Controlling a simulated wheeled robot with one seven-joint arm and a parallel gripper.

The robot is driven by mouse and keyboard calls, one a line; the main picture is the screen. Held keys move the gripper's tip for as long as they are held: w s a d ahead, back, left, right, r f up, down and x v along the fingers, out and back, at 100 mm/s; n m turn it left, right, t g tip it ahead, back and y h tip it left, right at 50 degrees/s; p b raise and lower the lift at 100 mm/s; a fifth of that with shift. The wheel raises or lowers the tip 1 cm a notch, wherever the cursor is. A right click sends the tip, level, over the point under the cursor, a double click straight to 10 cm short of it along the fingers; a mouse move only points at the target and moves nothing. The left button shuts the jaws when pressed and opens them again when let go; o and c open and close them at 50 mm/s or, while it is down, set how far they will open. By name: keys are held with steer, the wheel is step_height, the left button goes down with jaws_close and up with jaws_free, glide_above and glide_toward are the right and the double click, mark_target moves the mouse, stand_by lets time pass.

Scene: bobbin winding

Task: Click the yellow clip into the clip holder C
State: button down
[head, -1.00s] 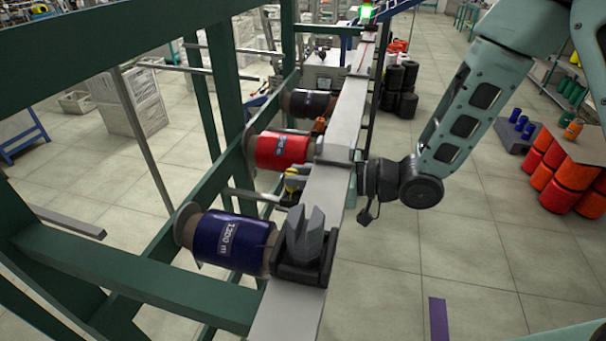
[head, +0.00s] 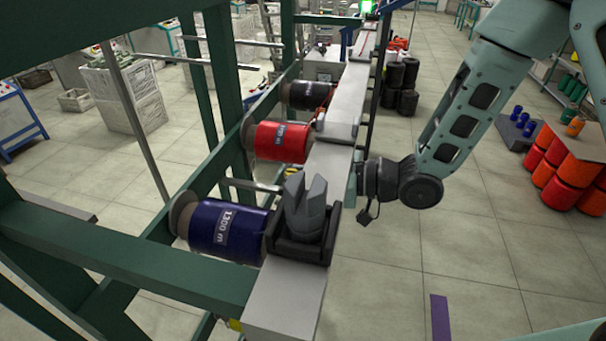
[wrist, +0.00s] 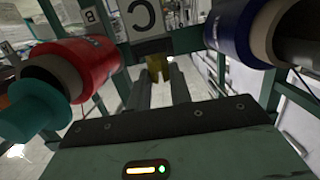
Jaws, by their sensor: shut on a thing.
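The yellow clip (wrist: 155,68) is between the fingertips of my gripper (wrist: 158,78) in the wrist view, and the gripper is shut on it. A plate marked C (wrist: 143,18) hangs just beyond and above the clip, upside down in this view. I cannot tell whether the clip touches the holder there. In the head view my gripper's fingers are hidden behind the grey rail (head: 330,165); only a small patch of yellow (head: 291,171) shows past its left edge, between the red and blue bobbins.
The red bobbin (wrist: 85,62) is close on the left of my gripper and the blue bobbin (wrist: 236,30) on the right. A plate marked B (wrist: 90,16) is farther left. A dark bracket (head: 305,222) sits on the rail. Green frame beams (head: 130,265) cross on the left.

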steer(key=c, duration=1.2)
jaws_free()
steer(key=shift+d, duration=0.1)
steer(key=shift+b+v, duration=2.55)
steer(key=shift+v, duration=6.05)
